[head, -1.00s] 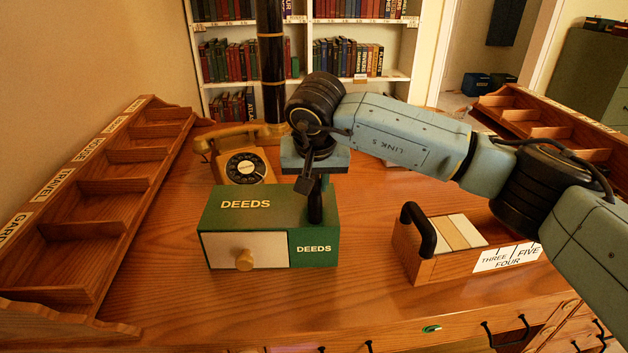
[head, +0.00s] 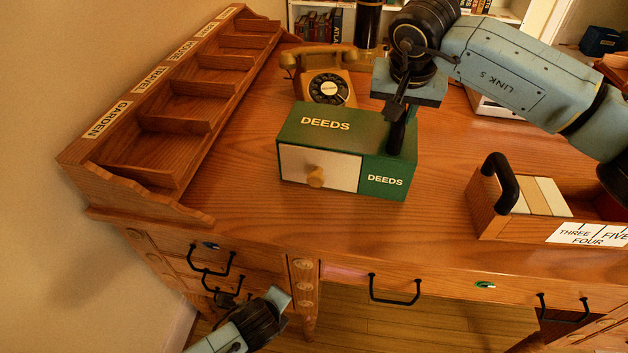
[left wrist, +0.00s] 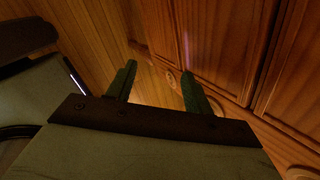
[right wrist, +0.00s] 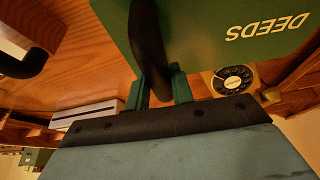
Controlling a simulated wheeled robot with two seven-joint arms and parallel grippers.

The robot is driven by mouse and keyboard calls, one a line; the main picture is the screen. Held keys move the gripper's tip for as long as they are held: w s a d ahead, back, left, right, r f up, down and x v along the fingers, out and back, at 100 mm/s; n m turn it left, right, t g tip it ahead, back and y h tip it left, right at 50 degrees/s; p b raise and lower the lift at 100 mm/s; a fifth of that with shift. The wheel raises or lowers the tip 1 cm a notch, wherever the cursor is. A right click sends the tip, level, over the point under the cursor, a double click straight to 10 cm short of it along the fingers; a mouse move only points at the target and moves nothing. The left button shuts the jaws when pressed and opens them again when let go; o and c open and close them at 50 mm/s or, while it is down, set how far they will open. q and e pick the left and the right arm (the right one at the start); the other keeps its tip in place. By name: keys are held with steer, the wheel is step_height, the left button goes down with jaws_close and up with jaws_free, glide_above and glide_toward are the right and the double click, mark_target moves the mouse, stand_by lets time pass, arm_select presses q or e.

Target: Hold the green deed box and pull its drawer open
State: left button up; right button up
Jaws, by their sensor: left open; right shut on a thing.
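The green deed box (head: 340,119) stands on the desk, marked DEEDS on its top and front. Its cream drawer front (head: 333,168) with a round wooden knob (head: 315,177) sits flush in the box, so the drawer is shut. My right gripper (head: 398,112) is shut on the upright black handle (head: 396,139) at the box's right end. The handle (right wrist: 150,45) also shows between the fingers in the right wrist view. My left gripper (head: 277,300) is open and empty, low in front of the desk. Its spread fingers (left wrist: 158,72) show in the left wrist view, apart from the box.
A labelled wooden sorter (head: 175,105) lines the desk's left side. A telephone (head: 325,78) stands behind the box. A wooden tray (head: 490,222) with a black handle is at the right. Black drawer pulls (head: 395,290) stick out from the desk front. The desktop before the box is clear.

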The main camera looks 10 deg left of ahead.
mark_target(315, 181)
arm_select(q)
steer(key=s+d+r+m+t, duration=0.1)
steer(key=d+r+m, duration=0.3)
steer(key=r+m, duration=0.3)
steer(key=d+r+m+t, duration=0.2)
steer(key=d+r+m, duration=0.25)
steer(key=r, duration=0.45)
steer(key=w+a+r+m+t+h, duration=0.1)
steer(key=w+r+t, duration=0.15)
steer(key=r, duration=0.65)
steer(key=w+a+r+m+t, duration=0.1)
steer(key=w+r+m+t, duration=0.15)
steer(key=r, duration=0.55)
steer(key=shift+n+h, duration=0.3)
steer(key=shift+n, duration=0.2)
steer(key=x, duration=1.1)
steer(key=shift+a+f, duration=0.1)
steer(key=shift+a, duration=0.15)
steer(key=shift+c, duration=0.4)
steer(key=shift+s, duration=0.1)
jaws_close()
